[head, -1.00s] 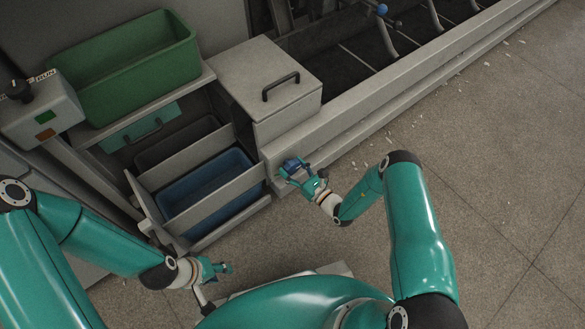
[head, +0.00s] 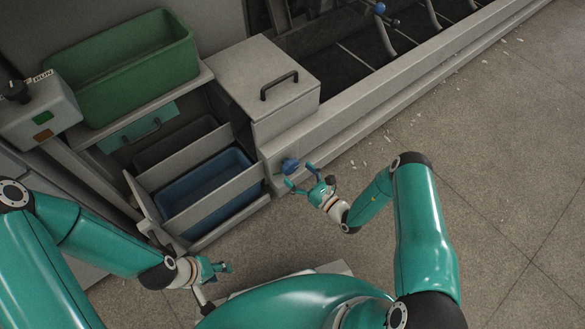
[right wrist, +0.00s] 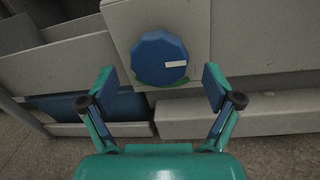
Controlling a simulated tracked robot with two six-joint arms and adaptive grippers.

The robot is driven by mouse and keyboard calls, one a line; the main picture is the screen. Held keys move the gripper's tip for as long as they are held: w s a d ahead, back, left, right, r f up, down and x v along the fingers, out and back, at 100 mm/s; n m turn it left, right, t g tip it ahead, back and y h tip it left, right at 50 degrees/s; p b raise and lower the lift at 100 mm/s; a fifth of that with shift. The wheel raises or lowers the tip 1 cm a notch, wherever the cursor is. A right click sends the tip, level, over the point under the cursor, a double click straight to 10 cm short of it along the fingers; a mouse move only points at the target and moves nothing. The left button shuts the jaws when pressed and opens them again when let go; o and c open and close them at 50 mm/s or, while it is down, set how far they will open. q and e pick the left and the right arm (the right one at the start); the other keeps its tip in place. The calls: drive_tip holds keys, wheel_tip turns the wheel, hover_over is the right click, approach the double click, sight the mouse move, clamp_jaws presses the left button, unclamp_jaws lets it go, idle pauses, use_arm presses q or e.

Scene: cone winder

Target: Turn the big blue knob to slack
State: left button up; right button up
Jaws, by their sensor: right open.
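The big blue knob (head: 289,166) is on the front face of the grey machine, right of the open drawer. In the right wrist view the knob (right wrist: 158,56) is faceted, with a white pointer mark pointing right and a green arc showing along its lower edge. My right gripper (head: 300,178) is open and empty, just off the knob. In the right wrist view its fingers (right wrist: 158,90) stand apart on either side, below the knob, not touching it. My left gripper (head: 224,267) is low at the left, away from the knob; its jaw state is unclear.
The open drawer holds a blue bin (head: 205,188) left of the knob. A green crate (head: 125,65) stands on a shelf above. A control box (head: 38,108) with a black switch is at far left. The floor (head: 480,150) at right is open.

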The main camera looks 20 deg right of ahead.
drive_tip(key=v, duration=0.8)
drive_tip(key=shift+s, duration=0.2)
drive_tip(key=shift+d, duration=0.1)
